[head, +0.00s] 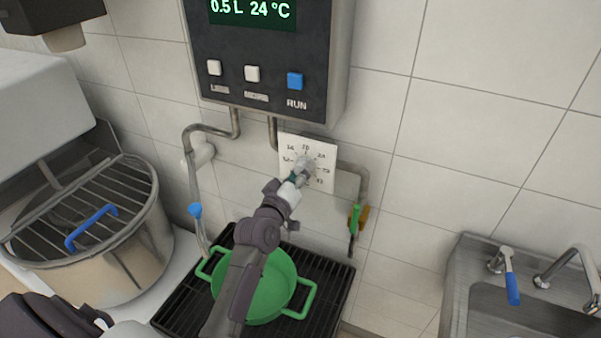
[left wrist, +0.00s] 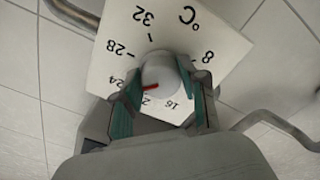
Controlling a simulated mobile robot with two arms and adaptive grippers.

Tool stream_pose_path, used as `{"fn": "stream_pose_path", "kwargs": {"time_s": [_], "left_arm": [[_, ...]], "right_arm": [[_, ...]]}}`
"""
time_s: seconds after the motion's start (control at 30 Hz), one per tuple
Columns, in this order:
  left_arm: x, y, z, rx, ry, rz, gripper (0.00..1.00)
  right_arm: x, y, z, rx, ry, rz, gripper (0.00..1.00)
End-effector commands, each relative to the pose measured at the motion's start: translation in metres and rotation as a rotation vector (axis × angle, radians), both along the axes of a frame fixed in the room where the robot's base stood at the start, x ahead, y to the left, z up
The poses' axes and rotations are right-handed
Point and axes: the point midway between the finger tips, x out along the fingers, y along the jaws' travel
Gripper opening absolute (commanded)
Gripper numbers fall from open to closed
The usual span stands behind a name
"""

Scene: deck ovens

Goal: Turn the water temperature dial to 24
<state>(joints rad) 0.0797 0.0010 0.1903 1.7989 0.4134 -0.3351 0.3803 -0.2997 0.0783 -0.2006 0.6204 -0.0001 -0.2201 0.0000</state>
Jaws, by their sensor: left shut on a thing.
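The white temperature dial plate (head: 322,155) is on the tiled wall below the dark control box. My left gripper (head: 298,178) reaches up to it and is shut on the round dial knob (left wrist: 161,72), with one finger on each side. In the left wrist view the plate (left wrist: 215,35) appears upside down with its numbers and °C. The display (head: 250,10) reads 0.5 L 24 °C. My right gripper is not in view.
The control box has two white buttons and a blue RUN button (head: 295,81). A green pot (head: 270,295) stands on a black grate below. Pipes with blue and green valve handles flank the dial. A mixer bowl (head: 120,270) is left, a sink (head: 462,285) right.

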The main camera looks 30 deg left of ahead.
Motion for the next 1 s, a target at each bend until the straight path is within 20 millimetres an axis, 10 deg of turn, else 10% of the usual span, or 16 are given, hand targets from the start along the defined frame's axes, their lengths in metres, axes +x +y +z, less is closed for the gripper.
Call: {"fn": "stream_pose_path", "kwargs": {"time_s": [0.13, 0.17, 0.3, 0.67, 1.0], "left_arm": [[0.000, 0.000, 0.001, 0.001, -0.001, 0.001, 0.08], [0.000, 0.000, 0.001, 0.001, -0.002, 0.001, 0.44], [0.000, 0.000, 0.001, 0.002, -0.001, 0.001, 0.67], [-0.003, 0.000, 0.000, 0.002, 0.000, 0.000, 0.68], [-0.063, -0.004, -0.001, 0.002, 0.003, 0.000, 0.68]], "right_arm": [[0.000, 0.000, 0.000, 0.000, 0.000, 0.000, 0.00], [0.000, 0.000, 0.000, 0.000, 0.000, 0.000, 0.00], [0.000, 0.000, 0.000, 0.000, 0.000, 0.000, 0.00], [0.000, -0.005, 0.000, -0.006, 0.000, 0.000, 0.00], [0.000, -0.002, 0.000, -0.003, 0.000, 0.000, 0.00]]}}
